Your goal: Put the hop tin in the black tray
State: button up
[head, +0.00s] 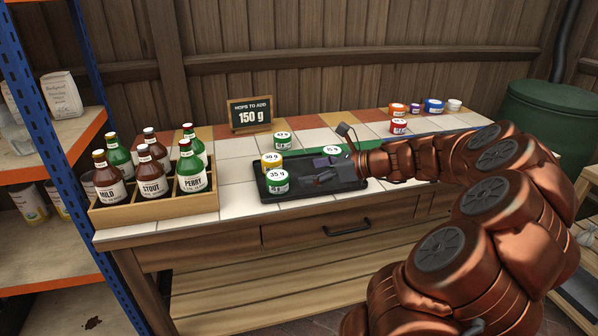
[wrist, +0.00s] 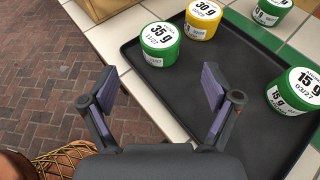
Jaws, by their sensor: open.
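The black tray (head: 343,187) lies on the tiled counter; its bare floor shows in the wrist view (wrist: 245,65). In it stand a green 35 g tin (head: 277,182) (wrist: 160,45), a yellow 30 g tin (head: 271,163) (wrist: 202,20) and, on the opposite side, a green 15 g tin (head: 331,151) (wrist: 294,92). Another green tin (head: 282,141) (wrist: 271,11) stands behind the tray. My gripper (head: 318,171) (wrist: 158,85) is open and empty, low over the tray's front part. It holds and touches no tin that I can see.
A wooden crate of bottles (head: 147,207) stands left of the tray. A sign (head: 250,115) reading 150 g stands behind. A red tin (head: 398,127) and several others, including a blue tin (head: 433,106), stand at the back right. Tiles between crate and tray are clear.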

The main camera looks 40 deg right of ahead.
jog(key=shift+s+d+r, duration=0.2)
jog(key=shift+s+d, duration=0.1)
jog(key=shift+s, duration=0.2)
jog(key=s+a+f+n+g+y, duration=0.1)
jog(key=s+a+f+n+g, duration=0.15)
jog(key=a+n+g, duration=0.8)
jog(key=s+a+f+n+t, duration=0.15)
jog(key=s+a+n, duration=0.3)
jog(key=a, duration=1.25)
jog(key=s+a+f+n+g+h, duration=0.3)
jog(key=s+a+f+n+g, duration=0.15)
jog(key=s+n, duration=0.4)
jog(key=s+d+f+n+h, duration=0.1)
jog(key=s+n+h, duration=0.1)
jog(key=s, duration=0.3)
jog(key=s+d+f+n+g+h, duration=0.1)
jog(key=s+n+h, duration=0.1)
jog(key=s+n, duration=0.3)
jog(key=shift+s+d, duration=0.4)
jog(key=shift+s, duration=0.25)
notch_tip(320, 180, up, 25)
jog(key=s+p, duration=0.1)
jog(key=p, duration=2.2)
jog(key=shift+s+t+p, duration=0.15)
jog(key=shift+t+p, duration=0.2)
